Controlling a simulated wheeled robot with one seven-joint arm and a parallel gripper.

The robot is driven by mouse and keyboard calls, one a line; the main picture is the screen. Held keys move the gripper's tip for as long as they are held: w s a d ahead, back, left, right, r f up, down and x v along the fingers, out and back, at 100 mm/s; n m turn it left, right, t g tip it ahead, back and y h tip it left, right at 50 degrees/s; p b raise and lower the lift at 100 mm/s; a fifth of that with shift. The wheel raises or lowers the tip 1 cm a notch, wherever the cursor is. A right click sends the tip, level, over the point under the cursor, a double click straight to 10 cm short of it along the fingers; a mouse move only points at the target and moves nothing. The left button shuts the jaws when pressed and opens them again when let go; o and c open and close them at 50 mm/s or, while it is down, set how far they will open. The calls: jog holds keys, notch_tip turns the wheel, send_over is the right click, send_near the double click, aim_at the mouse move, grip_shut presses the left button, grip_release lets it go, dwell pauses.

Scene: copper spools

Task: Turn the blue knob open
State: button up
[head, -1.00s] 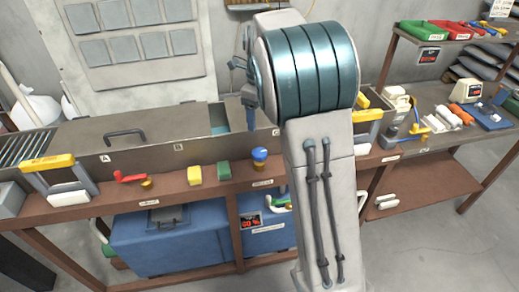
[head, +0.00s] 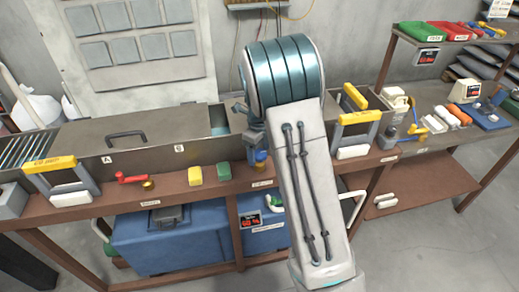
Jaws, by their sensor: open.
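The blue knob (head: 261,156) stands on the brown front ledge of the workbench, near the middle of the head view. My gripper (head: 257,147) is directly at the knob, pointing down, with its fingers overlapping the knob's top in this view. It is open. My arm's large teal joint and grey link hang to the right and above, and my wrist hides part of the knob. I cannot tell whether the fingers touch the knob or straddle it.
A yellow-topped handle frame (head: 50,164) stands at far left, another (head: 360,117) right of my arm. A blue cooler (head: 170,240) is below.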

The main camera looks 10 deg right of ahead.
jog(key=shift+c, duration=0.3)
jog(key=c, duration=0.9)
